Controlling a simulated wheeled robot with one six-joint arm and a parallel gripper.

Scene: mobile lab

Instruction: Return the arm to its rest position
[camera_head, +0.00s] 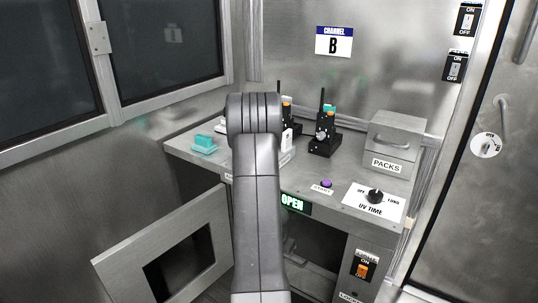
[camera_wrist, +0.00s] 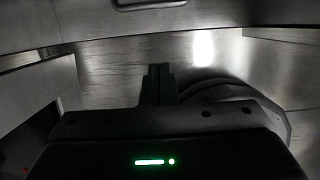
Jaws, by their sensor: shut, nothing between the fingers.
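My arm (camera_head: 257,200) rises from the bottom of the head view and reaches in front of the metal bench (camera_head: 235,163). Its upper joint hides part of the bench top. My gripper is hidden behind the arm in the head view. In the wrist view my gripper (camera_wrist: 158,82) shows as dark fingers close together, with nothing between them. Below them is its dark body with a green light strip. Dim metal panels lie beyond the fingers.
A hatch door (camera_head: 205,245) stands open at the lower left. The bench carries a teal item (camera_head: 205,142), radios in black stands (camera_head: 323,143), a PACKS box (camera_head: 393,143), a purple button (camera_head: 327,183) and a UV TIME dial (camera_head: 375,196). A lit OPEN sign (camera_head: 296,204) is on its front.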

